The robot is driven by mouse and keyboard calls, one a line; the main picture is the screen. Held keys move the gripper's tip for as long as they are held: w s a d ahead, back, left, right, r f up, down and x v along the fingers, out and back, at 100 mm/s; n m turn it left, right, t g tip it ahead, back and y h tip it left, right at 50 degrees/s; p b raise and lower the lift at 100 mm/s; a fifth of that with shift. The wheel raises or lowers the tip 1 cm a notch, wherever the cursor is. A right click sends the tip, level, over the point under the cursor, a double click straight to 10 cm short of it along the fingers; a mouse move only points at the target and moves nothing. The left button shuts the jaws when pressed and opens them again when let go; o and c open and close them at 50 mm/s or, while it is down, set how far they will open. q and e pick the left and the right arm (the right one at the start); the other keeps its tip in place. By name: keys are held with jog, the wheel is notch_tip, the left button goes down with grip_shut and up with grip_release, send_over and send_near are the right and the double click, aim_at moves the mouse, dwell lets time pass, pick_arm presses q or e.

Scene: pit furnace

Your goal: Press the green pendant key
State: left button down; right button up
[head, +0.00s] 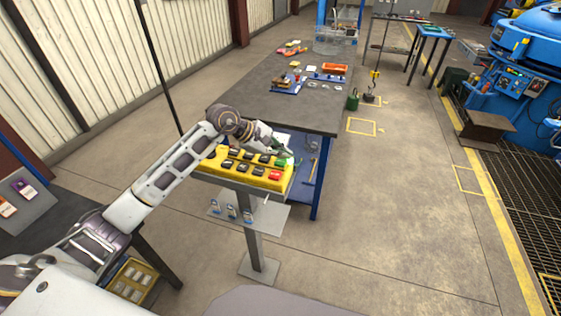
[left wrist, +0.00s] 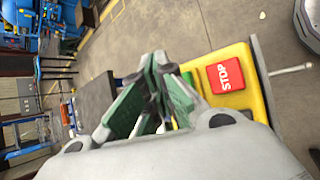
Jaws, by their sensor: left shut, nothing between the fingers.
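The yellow pendant box (head: 240,177) stands on a grey post, with rows of dark keys, a green key (head: 281,162) and a red key (head: 275,175) at its right end. My left gripper (head: 287,152) is shut and empty, just above and beside the green key. I cannot tell whether it touches it. In the left wrist view, the shut green fingers (left wrist: 155,65) hide most of the green key (left wrist: 188,78). The red STOP key (left wrist: 226,75) shows clearly beside it on the yellow box (left wrist: 238,53). My right gripper is out of view.
A dark workbench (head: 300,112) with small parts and an orange tray (head: 334,69) stands behind the pendant. A small plate with padlocks (head: 231,211) sits below the box on the post.

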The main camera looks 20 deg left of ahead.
aim_at(281, 163)
pick_arm(q)
jog(key=shift+r+p, duration=0.4)
jog(key=shift+r, duration=0.8)
jog(key=shift+r+p, duration=0.35)
jog(key=shift+r, duration=0.95)
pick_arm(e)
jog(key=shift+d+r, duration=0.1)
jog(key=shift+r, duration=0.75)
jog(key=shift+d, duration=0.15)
